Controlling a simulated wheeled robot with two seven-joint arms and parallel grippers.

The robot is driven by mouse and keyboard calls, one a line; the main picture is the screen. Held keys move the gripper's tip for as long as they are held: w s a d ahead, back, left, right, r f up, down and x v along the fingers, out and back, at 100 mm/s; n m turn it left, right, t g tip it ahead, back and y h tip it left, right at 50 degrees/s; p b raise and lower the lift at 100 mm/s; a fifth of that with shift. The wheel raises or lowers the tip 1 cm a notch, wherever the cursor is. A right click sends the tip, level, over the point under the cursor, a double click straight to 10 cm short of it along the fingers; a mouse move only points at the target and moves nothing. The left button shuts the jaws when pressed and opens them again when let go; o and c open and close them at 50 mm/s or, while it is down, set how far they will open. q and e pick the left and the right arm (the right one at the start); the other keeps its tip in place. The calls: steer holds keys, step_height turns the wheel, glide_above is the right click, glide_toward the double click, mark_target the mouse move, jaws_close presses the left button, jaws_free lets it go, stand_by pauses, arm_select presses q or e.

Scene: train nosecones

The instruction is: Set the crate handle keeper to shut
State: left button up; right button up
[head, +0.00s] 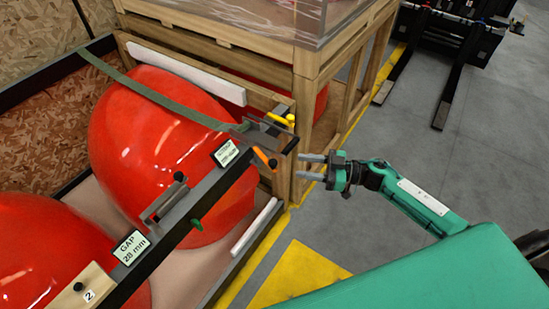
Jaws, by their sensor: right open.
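The crate's dark top rail (185,212) runs diagonally across the left half of the head view. At its far end are an orange lever (264,157) and, just behind it, a yellow handle (282,119) beside dark metal fittings. I cannot tell which of these parts is the handle keeper, nor its setting. My right gripper (304,167) is open and empty, its two fingers pointing left toward the rail end. Its fingertips look a short way right of the orange lever, with a visible gap. My left gripper is out of view.
Large red nosecones (150,130) fill the crate, one under a green strap (150,95). A grey clamp (165,200) and a green knob (196,225) sit on the rail.

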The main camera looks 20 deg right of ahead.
mark_target(273, 161)
steer(key=p+x, duration=0.2)
steer(key=x, duration=0.7)
steer(key=shift+r+p, duration=0.1)
steer(key=shift+p, duration=0.25)
steer(key=shift+w+a, duration=0.2)
steer(key=shift+a, duration=0.15)
jaws_close()
